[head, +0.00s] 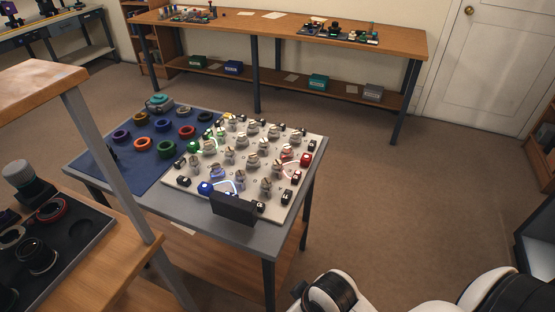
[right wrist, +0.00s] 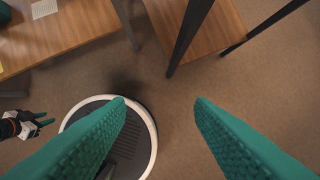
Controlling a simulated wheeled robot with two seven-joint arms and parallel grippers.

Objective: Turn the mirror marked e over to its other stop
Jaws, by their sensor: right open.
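The pale board (head: 262,195) on the grey table carries several small mirrors on round mounts, with black tags and coloured blocks around them. The letters are too small to read, so I cannot tell which mirror is marked e. My right gripper (right wrist: 160,102) is open and empty in the right wrist view, its teal fingers over the floor and my round base. It is away from the board. A small gripper with teal fingers, apparently my left gripper (right wrist: 42,122), shows at the left edge of that view, too small to judge its opening.
A blue mat (head: 98,172) with several coloured rings lies left of the board on the grey table (head: 245,238). A dark upright panel (head: 233,208) stands at the board's near edge. A wooden bench (head: 55,75) stands close at left. Floor right of the table is clear.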

